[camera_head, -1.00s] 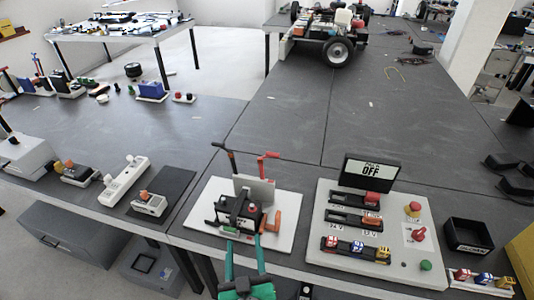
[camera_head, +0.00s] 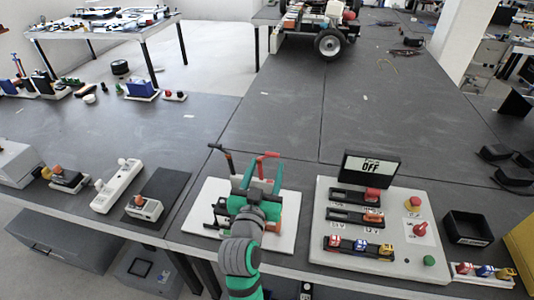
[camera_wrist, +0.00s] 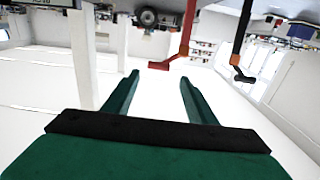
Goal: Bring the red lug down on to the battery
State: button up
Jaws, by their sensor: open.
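The red lug (camera_head: 267,156) is the bent end of a red lead standing above the white board (camera_head: 285,235). In the wrist view the red lug (camera_wrist: 162,65) shows just beyond and between my gripper's two green fingertips, apart from them. My gripper (camera_head: 264,176) is open and empty, with its fingers pointing away over the board and just short of the red lead. A black lead (camera_head: 226,157) with an orange sleeve stands to the left; in the wrist view it is at the right (camera_wrist: 240,68). The battery on the board is mostly hidden behind my gripper and wrist.
Left are a dark mat (camera_head: 177,188) with a small device and a white strip (camera_head: 117,187).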

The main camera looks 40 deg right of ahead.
aim_at(274, 154)
jog(key=x, duration=0.6)
jog(key=shift+s+d, duration=0.25)
jog(key=shift+s, duration=0.1)
jog(key=shift+w+d, duration=0.4)
jog(key=shift+w, duration=0.25)
